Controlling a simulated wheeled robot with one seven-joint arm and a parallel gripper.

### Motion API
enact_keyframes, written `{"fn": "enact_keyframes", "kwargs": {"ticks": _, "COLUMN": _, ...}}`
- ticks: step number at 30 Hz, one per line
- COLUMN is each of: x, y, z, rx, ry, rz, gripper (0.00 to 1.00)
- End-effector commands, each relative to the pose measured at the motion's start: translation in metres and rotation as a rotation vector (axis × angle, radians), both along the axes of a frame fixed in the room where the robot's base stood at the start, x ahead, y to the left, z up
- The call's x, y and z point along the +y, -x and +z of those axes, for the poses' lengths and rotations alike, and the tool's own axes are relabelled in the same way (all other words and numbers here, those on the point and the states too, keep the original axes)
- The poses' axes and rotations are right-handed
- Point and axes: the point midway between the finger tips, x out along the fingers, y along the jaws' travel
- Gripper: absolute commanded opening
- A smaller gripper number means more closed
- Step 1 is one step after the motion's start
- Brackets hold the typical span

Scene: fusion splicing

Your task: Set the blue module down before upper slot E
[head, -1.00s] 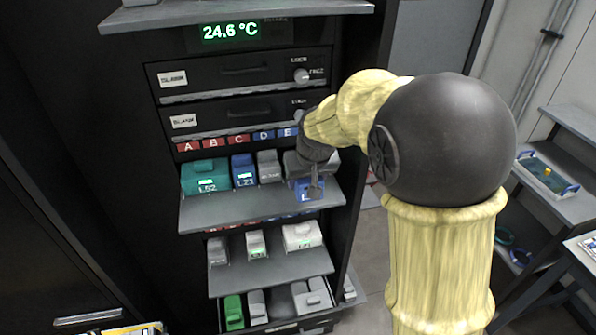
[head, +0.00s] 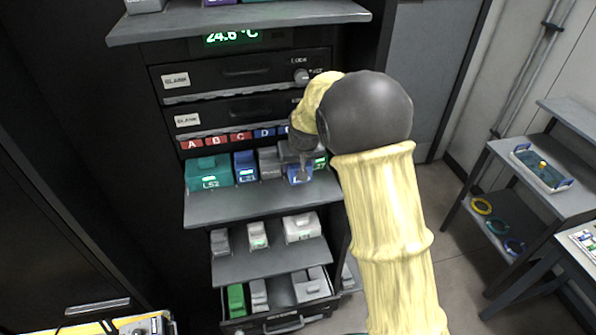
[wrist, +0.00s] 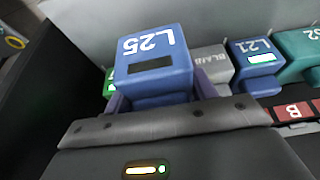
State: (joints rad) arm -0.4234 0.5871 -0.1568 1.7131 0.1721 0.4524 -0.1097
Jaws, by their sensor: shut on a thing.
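The blue module, marked L25 (wrist: 155,65), is held in my gripper (wrist: 160,108). In the head view the blue module (head: 299,175) is at the front right of the upper shelf (head: 260,203), in front of the row of modules. My gripper (head: 303,164) comes down over it from behind my arm. I cannot tell if the module's underside touches the shelf. Blue slot label E (head: 284,130) is above and behind it, partly beside my wrist. The slot itself is mostly hidden by my gripper and the module.
A teal module L52 (head: 208,173), a blue module L21 (head: 246,168) and a grey blank (head: 269,162) stand left of it. A green-lit module (head: 320,161) is close on its right. The shelf front is clear. Lower shelf (head: 275,263) and open drawer hold more modules.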

Motion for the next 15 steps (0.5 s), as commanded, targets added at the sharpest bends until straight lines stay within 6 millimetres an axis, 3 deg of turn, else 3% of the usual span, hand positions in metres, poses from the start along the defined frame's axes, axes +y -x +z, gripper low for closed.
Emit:
{"fn": "enact_keyframes", "kwargs": {"ticks": 5, "x": 0.0, "y": 0.0, "z": -0.002, "rx": 0.0, "ry": 0.0, "rz": 0.0, "gripper": 0.23}}
{"fn": "enact_keyframes", "kwargs": {"ticks": 15, "x": 0.0, "y": -0.003, "z": -0.035, "rx": 0.0, "ry": 0.001, "rz": -0.001, "gripper": 0.23}}
